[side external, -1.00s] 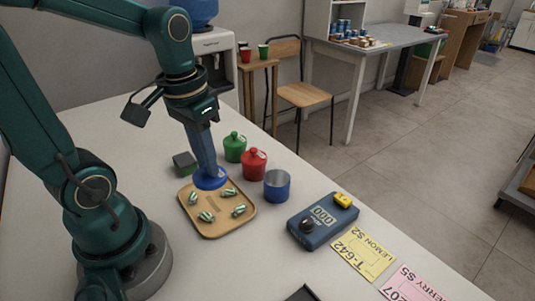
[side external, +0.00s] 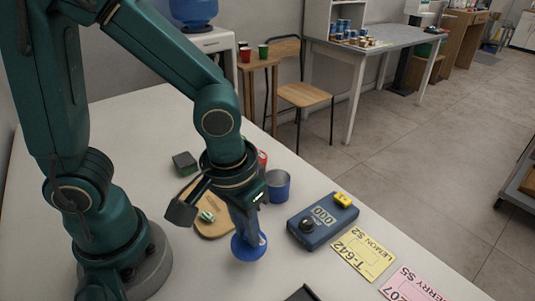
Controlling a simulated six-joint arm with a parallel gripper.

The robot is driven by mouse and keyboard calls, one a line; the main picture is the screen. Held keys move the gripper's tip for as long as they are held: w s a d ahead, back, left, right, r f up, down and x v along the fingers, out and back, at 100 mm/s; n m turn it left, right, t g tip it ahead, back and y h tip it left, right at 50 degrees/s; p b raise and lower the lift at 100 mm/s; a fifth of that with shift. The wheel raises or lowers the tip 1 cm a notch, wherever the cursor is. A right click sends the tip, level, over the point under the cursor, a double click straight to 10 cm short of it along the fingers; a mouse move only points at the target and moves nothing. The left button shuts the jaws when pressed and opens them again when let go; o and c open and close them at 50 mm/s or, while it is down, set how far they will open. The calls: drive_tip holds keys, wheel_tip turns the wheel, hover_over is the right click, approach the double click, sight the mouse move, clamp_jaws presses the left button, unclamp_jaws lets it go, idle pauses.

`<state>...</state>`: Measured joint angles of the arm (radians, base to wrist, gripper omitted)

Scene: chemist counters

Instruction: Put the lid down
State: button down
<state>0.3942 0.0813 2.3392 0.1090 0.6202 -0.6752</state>
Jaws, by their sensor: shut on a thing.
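My gripper (side external: 249,236) is shut on a blue lid (side external: 247,249) and holds it at the front edge of the wooden tray, left of the scale. I cannot tell whether the lid touches the counter. An open blue-grey canister (side external: 277,186) stands behind it, with no lid on it. My arm hides most of the red canister (side external: 262,159) and the green one, and part of the tray (side external: 213,229).
A dark blue scale (side external: 316,226) with a yellow block (side external: 343,199) on it stands right of the lid. A dark green block (side external: 185,163) lies behind the tray. The front counter is mostly clear.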

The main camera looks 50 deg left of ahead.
sight(248, 245)
drive_tip(key=shift+f, duration=2.05)
drive_tip(key=shift+f, duration=0.15)
drive_tip(key=c, duration=0.8)
unclamp_jaws()
wheel_tip(248, 245, up, 12)
drive_tip(key=s, duration=0.1)
drive_tip(key=shift+s+a+r+m+t, duration=0.2)
drive_tip(key=shift+a+r+m+t, duration=0.2)
drive_tip(key=shift+a+t, duration=0.5)
drive_tip(key=shift+s+a+r+m+t, duration=0.2)
drive_tip(key=shift+a+r+m+t, duration=0.25)
drive_tip(key=shift+a, duration=0.8)
drive_tip(key=shift+s+a+r+m+t, duration=0.25)
drive_tip(key=shift+a+r+t, duration=0.25)
drive_tip(key=shift+a+t, duration=0.4)
drive_tip(key=shift+a, duration=0.15)
